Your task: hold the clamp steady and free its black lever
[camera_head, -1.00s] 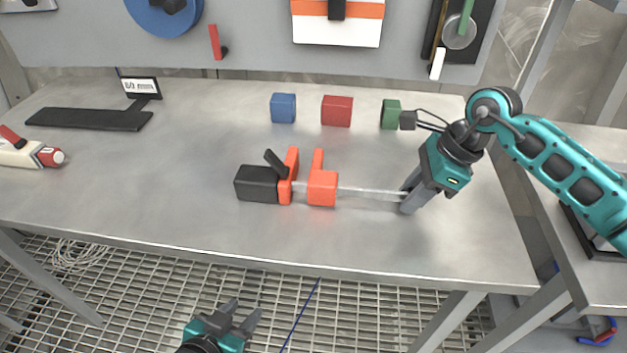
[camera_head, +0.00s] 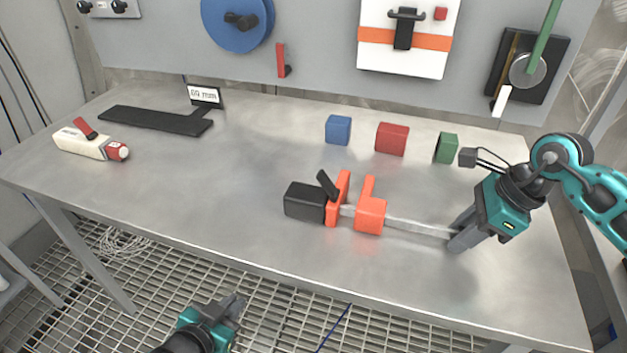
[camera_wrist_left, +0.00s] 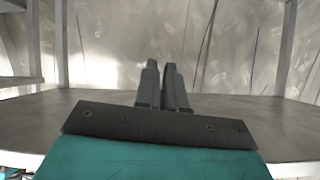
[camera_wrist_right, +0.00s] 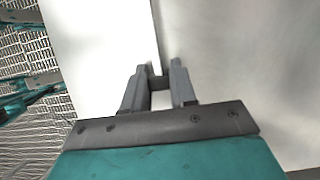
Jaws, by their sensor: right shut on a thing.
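The clamp lies on the steel table, with a black body (camera_head: 305,202), two orange jaws, one fixed (camera_head: 338,200) and one nearer my right gripper (camera_head: 370,215), and a pale metal bar (camera_head: 415,227). Its black lever (camera_head: 327,184) sticks up at a tilt beside the fixed orange jaw. My right gripper (camera_head: 460,237) is shut on the bar's right end; its fingers also show in the right wrist view (camera_wrist_right: 158,82). My left gripper (camera_head: 234,304) is low in front of the table, empty, away from the clamp. Its fingers are together in the left wrist view (camera_wrist_left: 162,85).
Blue (camera_head: 338,130), red (camera_head: 392,139) and green (camera_head: 446,148) blocks stand behind the clamp. A cream-and-red tool (camera_head: 90,144) and a black strip (camera_head: 155,121) with a small sign (camera_head: 205,97) lie on the left. The table's front left is clear.

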